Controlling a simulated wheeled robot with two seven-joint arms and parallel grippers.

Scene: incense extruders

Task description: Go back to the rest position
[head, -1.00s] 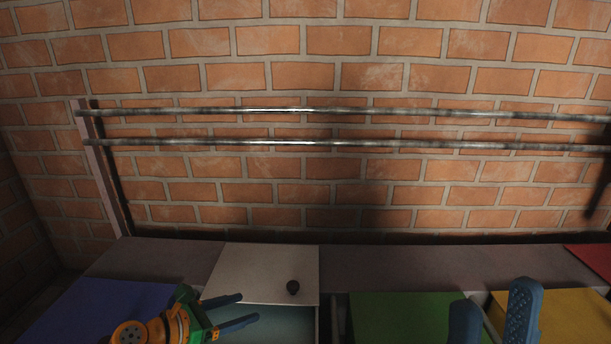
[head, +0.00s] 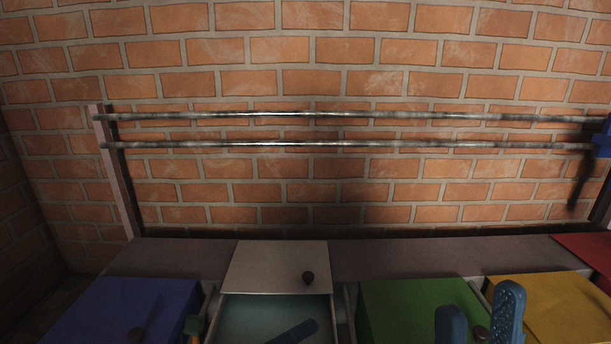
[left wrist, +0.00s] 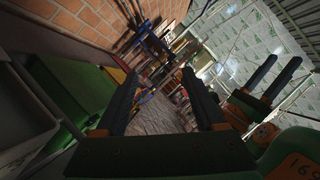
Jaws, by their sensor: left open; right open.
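My left gripper is mostly below the bottom edge of the head view. A blue finger (head: 293,333) shows in front of the teal-interior compartment (head: 250,312). In the left wrist view, the left gripper (left wrist: 160,74) has two dark fingers wide apart with nothing between them. My right gripper (head: 481,312) shows two blue fingers apart at the bottom right of the head view, in front of the green and yellow boxes. Its fingers also appear at the right of the left wrist view (left wrist: 276,80). No held object is visible.
A blue box (head: 115,308), a pale panel with a dark knob (head: 275,262), a green box (head: 410,308), a yellow box (head: 560,305) and a red box (head: 590,250) line the bottom. Two metal rails (head: 340,115) cross the brick wall, with a blue piece (head: 604,140) at right.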

